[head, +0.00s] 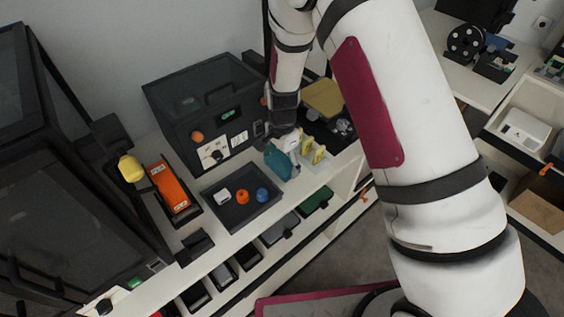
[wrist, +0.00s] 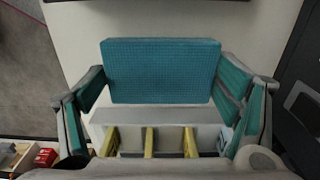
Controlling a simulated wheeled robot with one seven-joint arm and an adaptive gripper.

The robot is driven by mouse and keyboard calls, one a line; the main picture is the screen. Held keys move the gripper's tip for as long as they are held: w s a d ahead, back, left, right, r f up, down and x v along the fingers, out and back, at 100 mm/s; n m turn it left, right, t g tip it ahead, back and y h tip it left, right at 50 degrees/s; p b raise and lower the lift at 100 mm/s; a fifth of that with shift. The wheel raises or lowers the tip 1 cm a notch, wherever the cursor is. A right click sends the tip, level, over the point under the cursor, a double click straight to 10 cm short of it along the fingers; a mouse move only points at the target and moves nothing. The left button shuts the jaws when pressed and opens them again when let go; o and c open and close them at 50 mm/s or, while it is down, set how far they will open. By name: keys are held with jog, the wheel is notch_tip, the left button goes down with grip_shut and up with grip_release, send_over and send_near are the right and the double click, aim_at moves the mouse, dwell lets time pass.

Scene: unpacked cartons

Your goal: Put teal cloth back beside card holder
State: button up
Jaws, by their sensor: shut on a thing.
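The teal cloth (wrist: 161,70) is a flat, textured rectangle spanning the space between the fingers in the wrist view. My gripper (wrist: 162,82) is shut on it, one finger at each side edge. In the head view the cloth (head: 277,161) hangs upright below my gripper (head: 284,149), over the white counter behind the dark tray. The card holder (wrist: 150,141), with yellow uprights and pale pieces between them, lies just below the cloth in the wrist view. In the head view it (head: 313,149) is just right of the cloth. Whether the cloth touches the counter cannot be told.
A dark tray (head: 219,197) with white, orange and blue small items is left of the cloth. A dark box-shaped machine (head: 205,105) stands behind. An orange block (head: 170,188) lies farther left. Bins (head: 280,229) sit on the shelf below. A narrow strip of counter is bare.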

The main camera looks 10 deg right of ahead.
jog(key=shift+f, duration=0.35)
jog(key=shift+f, duration=0.1)
jog(key=o, duration=1)
jog(key=shift+c, duration=0.2)
